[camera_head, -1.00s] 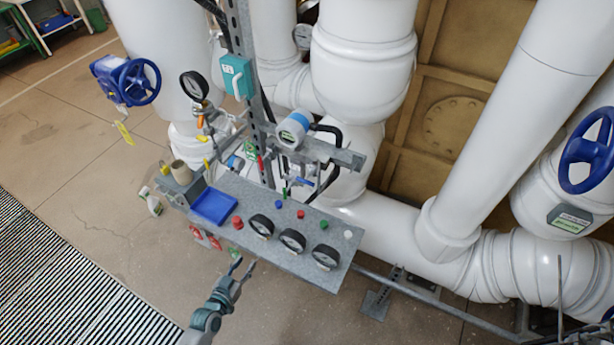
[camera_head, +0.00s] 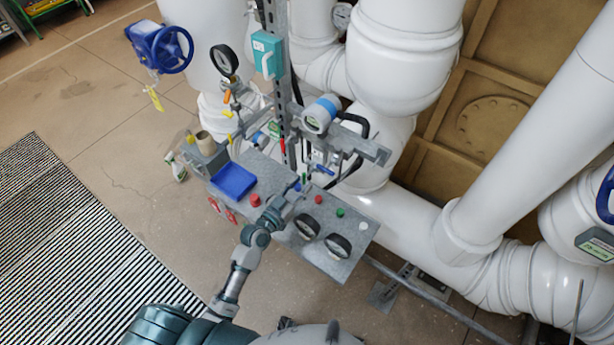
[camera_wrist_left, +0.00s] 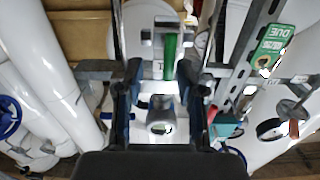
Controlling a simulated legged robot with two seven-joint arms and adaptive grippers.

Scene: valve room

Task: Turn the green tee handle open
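The green tee handle (camera_wrist_left: 170,55) shows in the left wrist view as an upright green bar ahead of my left gripper (camera_wrist_left: 160,78). The two dark fingers stand apart, one on each side of the view, with the handle appearing between them and slightly beyond. I cannot tell whether they touch it. My right gripper is not in view.
The panel carries a blue tray (camera_head: 233,181), a red button (camera_head: 255,200), a green button (camera_head: 340,212) and gauges (camera_head: 338,246). A metal post (camera_head: 279,80) and a blue-and-white transmitter (camera_head: 320,114) stand close behind my gripper. Large white pipes (camera_head: 405,60) fill the back.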

